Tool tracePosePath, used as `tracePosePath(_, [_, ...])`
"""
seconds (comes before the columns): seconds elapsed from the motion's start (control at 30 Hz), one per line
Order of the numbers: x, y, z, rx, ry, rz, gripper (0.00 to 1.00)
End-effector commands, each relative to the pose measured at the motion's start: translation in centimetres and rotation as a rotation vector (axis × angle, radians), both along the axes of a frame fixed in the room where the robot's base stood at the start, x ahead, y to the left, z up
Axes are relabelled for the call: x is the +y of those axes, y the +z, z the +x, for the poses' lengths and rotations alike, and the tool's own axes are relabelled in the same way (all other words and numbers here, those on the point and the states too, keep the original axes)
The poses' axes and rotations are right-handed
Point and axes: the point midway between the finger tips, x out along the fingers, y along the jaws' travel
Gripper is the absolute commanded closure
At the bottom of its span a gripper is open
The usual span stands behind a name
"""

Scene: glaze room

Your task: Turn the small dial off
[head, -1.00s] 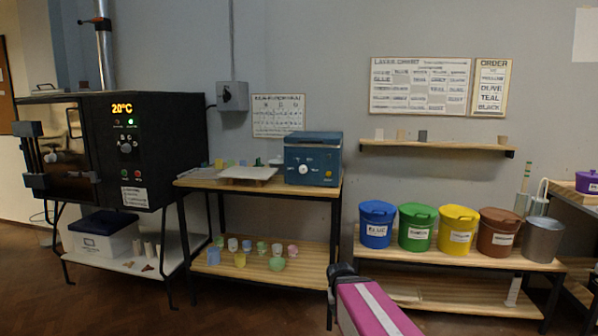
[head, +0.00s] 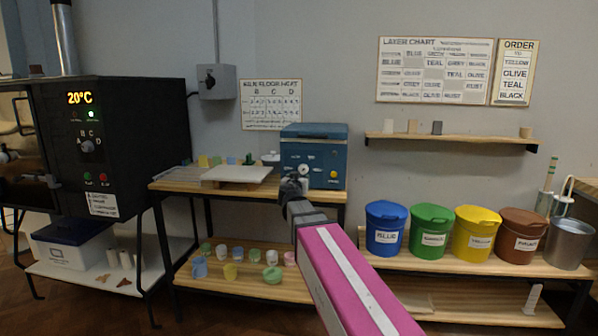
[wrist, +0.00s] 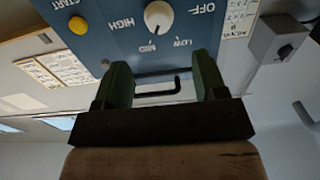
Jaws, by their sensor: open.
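A blue box (head: 318,150) stands on the wooden bench, with a small white dial (head: 303,169) and a yellow START button (head: 334,174) on its front. In the wrist view, seen upside down, the dial (wrist: 158,17) has OFF, LOW, MID and HIGH around it. Its dark mark seems to point towards MID. My gripper (head: 299,185) is just in front of the box, near the dial. In the wrist view my gripper (wrist: 164,78) is open and empty, its green fingers apart from the dial. A black handle shows between the fingers.
A black kiln (head: 130,130) with its own dial (head: 87,146) and a 20°C display stands left. A white slab (head: 237,174) lies left of the box. Several cups fill the lower shelf (head: 240,292). Coloured buckets (head: 430,228) stand to the right.

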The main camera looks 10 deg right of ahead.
Motion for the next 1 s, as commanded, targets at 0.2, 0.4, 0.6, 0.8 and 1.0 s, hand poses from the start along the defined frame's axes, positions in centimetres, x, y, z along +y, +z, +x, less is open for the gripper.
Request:
tracePosePath(0.2, [-0.7, -0.1, 2.1, 0.002, -0.002, 0.001, 0.35])
tracePosePath(0.4, [-1.7, -0.1, 5.3, 0.002, -0.003, 0.0, 0.35])
tracePosePath(0.6, [-2.7, -0.1, 8.6, 0.002, -0.003, 0.0, 0.35])
tracePosePath(0.8, [-3.3, -0.1, 10.0, 0.003, -0.003, 0.0, 0.35])
tracePosePath(1.0, [-3.4, -0.1, 10.0, 0.003, -0.003, 0.0, 0.35])
